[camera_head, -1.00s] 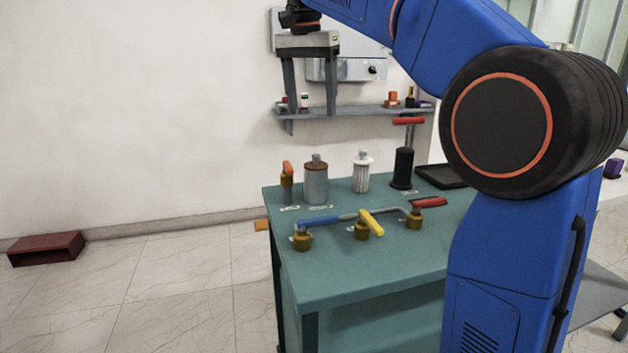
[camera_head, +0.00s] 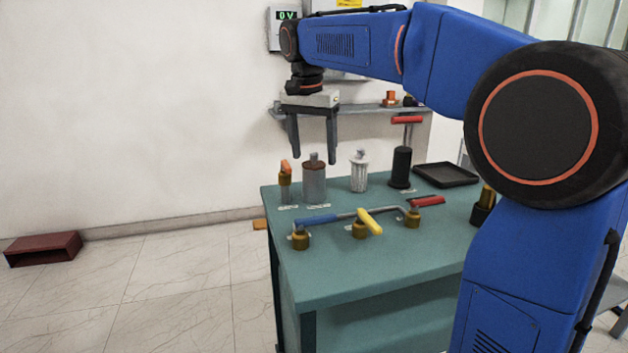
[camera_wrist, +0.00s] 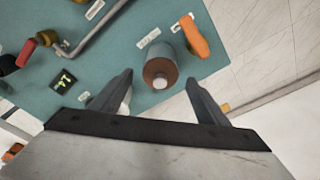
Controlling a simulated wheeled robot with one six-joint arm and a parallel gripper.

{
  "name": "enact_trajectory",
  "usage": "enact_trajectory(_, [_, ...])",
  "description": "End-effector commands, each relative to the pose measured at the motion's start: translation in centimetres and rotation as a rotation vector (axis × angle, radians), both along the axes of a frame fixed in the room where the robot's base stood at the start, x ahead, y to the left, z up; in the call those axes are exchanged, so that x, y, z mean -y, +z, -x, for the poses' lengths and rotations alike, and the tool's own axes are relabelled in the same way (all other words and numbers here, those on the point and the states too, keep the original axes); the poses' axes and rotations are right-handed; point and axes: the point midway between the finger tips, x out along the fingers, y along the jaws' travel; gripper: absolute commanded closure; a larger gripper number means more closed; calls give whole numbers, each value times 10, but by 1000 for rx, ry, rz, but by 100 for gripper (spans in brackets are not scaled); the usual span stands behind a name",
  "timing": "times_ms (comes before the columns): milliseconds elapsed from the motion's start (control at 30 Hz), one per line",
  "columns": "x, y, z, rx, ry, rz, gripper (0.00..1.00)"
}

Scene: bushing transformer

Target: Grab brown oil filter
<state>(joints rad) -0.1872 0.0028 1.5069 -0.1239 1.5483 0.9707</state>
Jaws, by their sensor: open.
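The brown oil filter (camera_head: 314,186) is a grey-brown cylinder with a brownish top and a small knob. It stands upright at the back left of the teal table. In the wrist view its brown round top (camera_wrist: 160,72) shows between my fingertips. My gripper (camera_head: 315,158) is open and points down, with its fingertips at about the height of the filter's top knob. In the wrist view my gripper (camera_wrist: 159,80) has its fingers on either side of the filter, with nothing held. Whether a finger touches it, I cannot tell.
An orange-handled valve (camera_head: 285,182) stands close left of the filter. A white ribbed filter (camera_head: 359,172) and a black cylinder with a red handle (camera_head: 401,167) stand to its right. Pipes with a yellow-handled valve (camera_head: 370,222) lie in front. A wall shelf (camera_head: 365,108) is behind.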

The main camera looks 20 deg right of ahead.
Motion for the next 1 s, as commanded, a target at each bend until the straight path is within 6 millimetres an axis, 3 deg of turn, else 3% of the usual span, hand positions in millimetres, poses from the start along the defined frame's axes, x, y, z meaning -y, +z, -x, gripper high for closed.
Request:
enact_trajectory(367, [1, -9, -1, 1, 0, 0, 33])
enact_trajectory(600, [1, -9, -1, 1, 0, 0, 91])
enact_trajectory(867, [1, -7, -1, 2, 0, -1, 92])
enact_trajectory(1000, [1, 3, -1, 3, 0, 0, 92])
